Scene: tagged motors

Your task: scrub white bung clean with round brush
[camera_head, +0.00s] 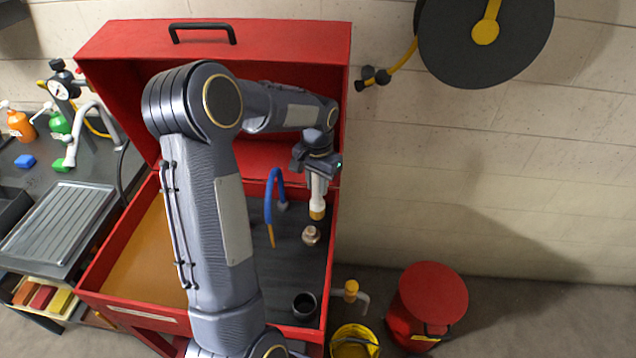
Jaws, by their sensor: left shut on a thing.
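My left gripper (317,168) is shut on the white handle of what looks like the round brush (317,203), over the right side of the red parts washer. The brush hangs nearly upright, its tan bristle end down. A small pale, brown-stained piece (311,235), which looks like the white bung, sits on the dark floor of the washer just below the brush. The bristles appear a little apart from it; the exact gap is hard to tell. My right gripper is not in view.
The red washer (322,285) has its lid (120,45) raised behind my arm. A blue hose with a yellow tip (272,195) stands left of the brush. A dark cup (304,305) is near the front wall. A yellow bucket (355,345) and red can (433,292) stand outside right.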

